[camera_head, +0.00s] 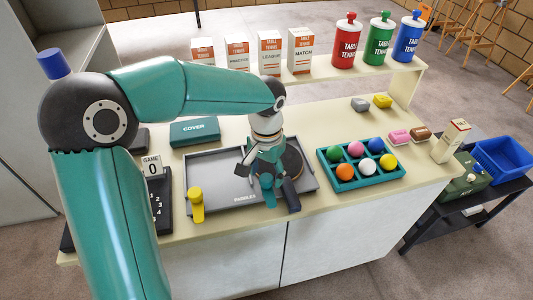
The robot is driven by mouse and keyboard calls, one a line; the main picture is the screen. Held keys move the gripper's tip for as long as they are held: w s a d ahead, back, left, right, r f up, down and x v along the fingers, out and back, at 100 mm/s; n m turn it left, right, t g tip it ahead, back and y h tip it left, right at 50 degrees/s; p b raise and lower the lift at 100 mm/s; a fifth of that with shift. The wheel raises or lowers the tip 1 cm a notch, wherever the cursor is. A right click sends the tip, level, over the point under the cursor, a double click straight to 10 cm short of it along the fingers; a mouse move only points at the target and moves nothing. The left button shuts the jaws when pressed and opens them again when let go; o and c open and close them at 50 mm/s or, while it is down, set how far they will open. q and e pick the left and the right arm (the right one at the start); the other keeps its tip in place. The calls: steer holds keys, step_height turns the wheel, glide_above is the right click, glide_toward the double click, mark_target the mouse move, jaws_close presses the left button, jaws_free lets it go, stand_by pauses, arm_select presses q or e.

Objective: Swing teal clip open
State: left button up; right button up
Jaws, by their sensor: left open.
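The teal clip (267,188) stands at the front edge of the grey tray (225,168), which is labelled PADDLES. A yellow clip (196,205) stands farther left on the same edge. My left gripper (266,180) points down over the right part of the tray, with its fingers spread and open around or just behind the teal clip. I cannot tell whether it touches the clip. A dark round paddle (291,160) lies in the tray, partly hidden by the gripper. My right gripper is out of view.
A teal ball rack (343,183) with several coloured balls stands right of the tray. A green COVER box (194,131) lies behind it, and a GAME scoreboard (152,168) stands left. A raised shelf (350,70) at the back holds boxes and canisters.

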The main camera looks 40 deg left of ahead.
mark_target(267, 178)
arm_select(q)
step_height(267, 178, up, 10)
steer(key=shift+r, duration=0.25)
stand_by(0.6)
